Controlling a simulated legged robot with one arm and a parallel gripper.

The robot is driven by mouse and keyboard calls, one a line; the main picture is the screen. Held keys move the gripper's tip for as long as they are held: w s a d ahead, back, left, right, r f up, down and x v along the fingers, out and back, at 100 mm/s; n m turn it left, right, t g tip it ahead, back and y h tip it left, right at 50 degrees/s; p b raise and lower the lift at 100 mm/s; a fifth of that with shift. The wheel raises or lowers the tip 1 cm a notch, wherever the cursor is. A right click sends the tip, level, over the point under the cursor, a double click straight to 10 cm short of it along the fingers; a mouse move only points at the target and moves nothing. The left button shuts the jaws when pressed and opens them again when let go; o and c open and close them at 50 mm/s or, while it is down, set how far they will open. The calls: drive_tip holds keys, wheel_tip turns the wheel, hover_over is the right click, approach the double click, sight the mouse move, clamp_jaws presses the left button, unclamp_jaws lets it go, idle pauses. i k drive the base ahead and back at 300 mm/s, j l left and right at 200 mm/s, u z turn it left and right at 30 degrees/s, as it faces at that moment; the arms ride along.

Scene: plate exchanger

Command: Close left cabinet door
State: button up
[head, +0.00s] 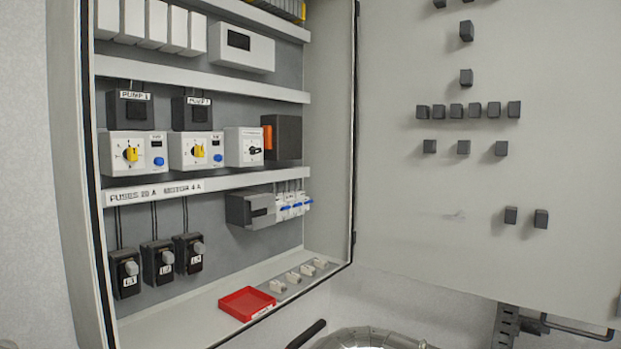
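An open cabinet (78,170) fills the left half of the head view. A light grey door (430,240) is hinged along the cabinet's right edge and stands swung open to the right. Its visible face carries several small black blocks. The door's top and right edge run out of the picture; its lower edge shows at the bottom right. I see no second door on the cabinet's left side. My gripper is not in view.
Inside the cabinet are rows of switches, modules and fuse holders (158,262). A red tray (246,303) lies on its floor. Below stand a shiny rounded metal part (365,338), a black bar (306,335) and a dark bracket (505,325) under the door.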

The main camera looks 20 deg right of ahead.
sight(505, 114)
drive_tip(key=z, duration=0.45)
drive_tip(key=l+z, duration=0.1)
drive_tip(key=z, duration=0.85)
drive_tip(key=i+z, duration=0.1)
drive_tip(key=z, duration=0.35)
